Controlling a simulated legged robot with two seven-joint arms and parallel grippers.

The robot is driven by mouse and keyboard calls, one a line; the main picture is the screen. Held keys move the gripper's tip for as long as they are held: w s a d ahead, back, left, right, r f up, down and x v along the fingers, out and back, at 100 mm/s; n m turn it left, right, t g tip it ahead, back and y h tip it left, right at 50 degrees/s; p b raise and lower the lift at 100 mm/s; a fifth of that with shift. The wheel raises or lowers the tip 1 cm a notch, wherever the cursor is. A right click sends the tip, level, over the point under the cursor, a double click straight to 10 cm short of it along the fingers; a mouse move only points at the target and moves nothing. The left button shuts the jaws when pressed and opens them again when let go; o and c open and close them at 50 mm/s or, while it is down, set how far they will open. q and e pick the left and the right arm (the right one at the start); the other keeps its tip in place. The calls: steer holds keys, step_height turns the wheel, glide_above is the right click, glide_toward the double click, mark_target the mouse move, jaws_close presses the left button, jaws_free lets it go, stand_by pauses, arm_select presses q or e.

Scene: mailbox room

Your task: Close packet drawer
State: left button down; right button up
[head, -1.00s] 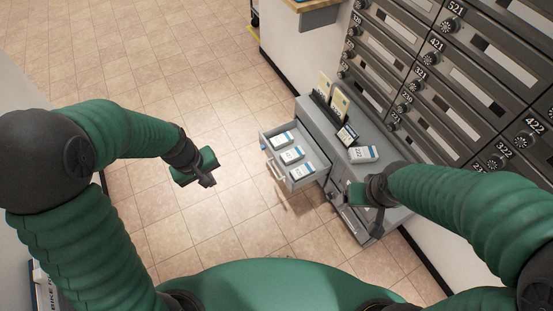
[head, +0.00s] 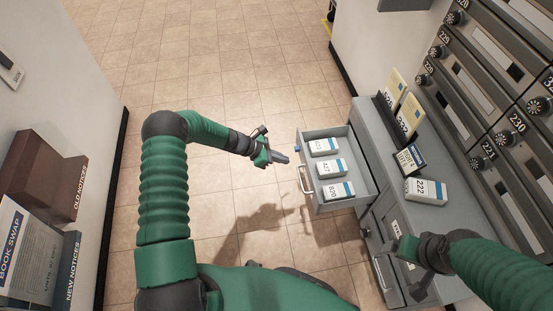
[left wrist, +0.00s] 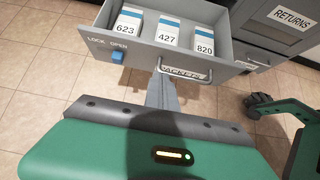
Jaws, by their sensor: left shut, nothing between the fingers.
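The packet drawer (head: 367,197) is pulled out of the grey cabinet and holds several white and blue packets. In the left wrist view the open drawer (left wrist: 235,52) shows its front with a bar handle (left wrist: 185,72) and a blue slider (left wrist: 118,57) by the words LOCK and OPEN. My left gripper (head: 283,158) is shut and empty, just left of the drawer front and apart from it. In the left wrist view its fingers (left wrist: 161,92) point toward the handle. My right gripper (head: 402,246) is beside the cabinet's lower front; its jaws are too unclear to read.
The grey cabinet (head: 357,130) carries a packet marked 222 (head: 426,191) and a card rack (head: 388,118). A lower compartment marked RETURNS (left wrist: 289,15) is beside the drawer. Mailboxes line the right wall. Tiled floor (head: 200,80) is free left of the drawer.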

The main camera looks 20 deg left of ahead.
arm_select(q)
steer(key=b+x, duration=0.1)
steer(key=x, duration=0.3)
steer(key=shift+b, duration=0.35)
steer(key=shift+w+d+r+b, duration=0.15)
steer(key=shift+w+d+b, duration=0.5)
steer(key=shift+d, duration=0.35)
steer(key=shift+w+d+r, duration=0.2)
steer(key=shift+w+d, duration=0.05)
steer(key=shift+d, duration=0.15)
arm_select(e)
steer(key=shift+s+x, duration=0.2)
steer(key=shift+x, duration=0.7)
steer(key=shift+s+x, duration=0.2)
steer(key=shift+x, duration=0.7)
steer(key=shift+f, duration=0.1)
